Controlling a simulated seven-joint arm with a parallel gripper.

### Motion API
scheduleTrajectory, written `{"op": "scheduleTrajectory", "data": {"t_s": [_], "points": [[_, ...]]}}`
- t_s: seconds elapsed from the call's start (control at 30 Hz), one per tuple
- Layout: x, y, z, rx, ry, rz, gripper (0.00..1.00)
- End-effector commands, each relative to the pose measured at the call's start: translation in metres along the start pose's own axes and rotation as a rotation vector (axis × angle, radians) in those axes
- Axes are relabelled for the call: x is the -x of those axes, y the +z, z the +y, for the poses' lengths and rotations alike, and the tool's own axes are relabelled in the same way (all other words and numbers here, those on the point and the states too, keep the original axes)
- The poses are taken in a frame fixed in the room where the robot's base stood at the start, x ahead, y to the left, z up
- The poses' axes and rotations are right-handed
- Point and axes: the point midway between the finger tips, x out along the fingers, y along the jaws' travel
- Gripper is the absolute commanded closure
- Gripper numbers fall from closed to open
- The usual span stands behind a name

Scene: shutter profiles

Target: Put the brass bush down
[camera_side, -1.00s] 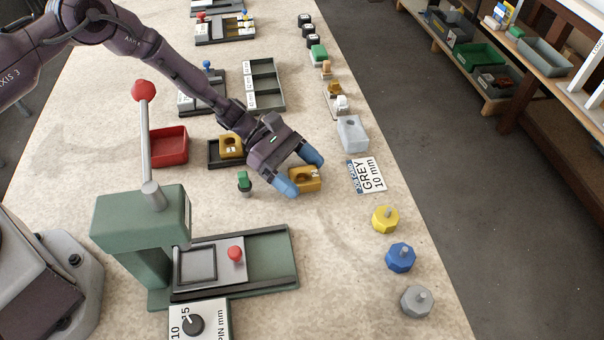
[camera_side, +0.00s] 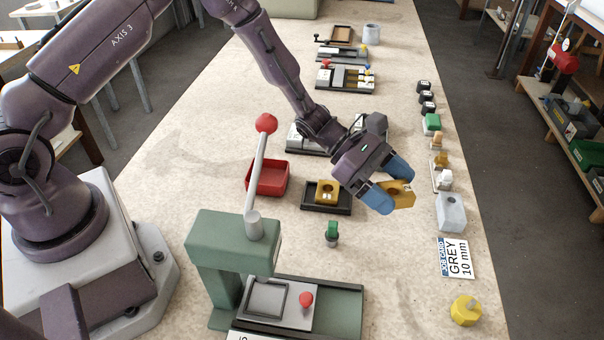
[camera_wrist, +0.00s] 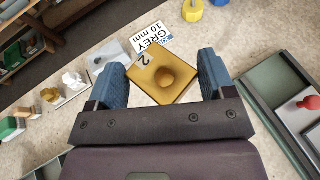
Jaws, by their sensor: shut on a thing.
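The brass bush (camera_side: 405,197) is a brass-yellow block with a round hole. It is held between the blue fingertips of my gripper (camera_side: 391,184), left of a pale grey block, and looks a little tilted. In the wrist view the bush (camera_wrist: 149,75) shows its face with the hole and a "2", between both blue pads (camera_wrist: 162,82). It appears to be above the table, but the side view does not show the gap clearly. A second brass block (camera_side: 322,186) sits in a black tray (camera_side: 343,208) to the left of my gripper.
The pale grey block (camera_side: 451,212) and a "GREY 10 mm" job card (camera_side: 454,258) lie to the right. A green press (camera_side: 235,240) with a red-knobbed lever stands in front. A red bin (camera_side: 268,180) and a green-topped peg (camera_side: 332,229) are nearby. Bare table lies below the gripper.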

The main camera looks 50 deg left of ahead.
Motion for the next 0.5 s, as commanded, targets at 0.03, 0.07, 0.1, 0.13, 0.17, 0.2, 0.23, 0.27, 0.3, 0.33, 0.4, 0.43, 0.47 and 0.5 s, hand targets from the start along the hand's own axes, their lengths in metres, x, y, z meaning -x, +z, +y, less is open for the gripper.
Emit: {"op": "scheduleTrajectory", "data": {"t_s": [0.03, 0.07, 0.1, 0.13, 0.17, 0.2, 0.23, 0.27, 0.3, 0.33, 0.4, 0.43, 0.47, 0.5], "points": [[0.015, 0.007, 0.005, 0.023, 0.068, 0.001, 0.52], [0.025, 0.011, 0.009, 0.040, 0.112, 0.001, 0.52], [0.038, 0.015, 0.013, 0.063, 0.173, 0.001, 0.52], [0.050, 0.019, 0.016, 0.082, 0.220, 0.001, 0.52], [0.061, 0.023, 0.019, 0.102, 0.268, 0.001, 0.52], [0.077, 0.028, 0.022, 0.124, 0.328, 0.000, 0.52], [0.088, 0.032, 0.024, 0.143, 0.371, -0.001, 0.52], [0.099, 0.035, 0.026, 0.160, 0.412, -0.001, 0.52], [0.114, 0.040, 0.027, 0.183, 0.467, -0.003, 0.52], [0.125, 0.043, 0.028, 0.199, 0.507, -0.003, 0.52], [0.150, 0.051, 0.028, 0.235, 0.592, -0.004, 0.52], [0.161, 0.055, 0.028, 0.250, 0.627, -0.005, 0.52], [0.171, 0.058, 0.027, 0.265, 0.661, -0.007, 0.52], [0.184, 0.063, 0.026, 0.283, 0.702, -0.007, 0.52]]}}
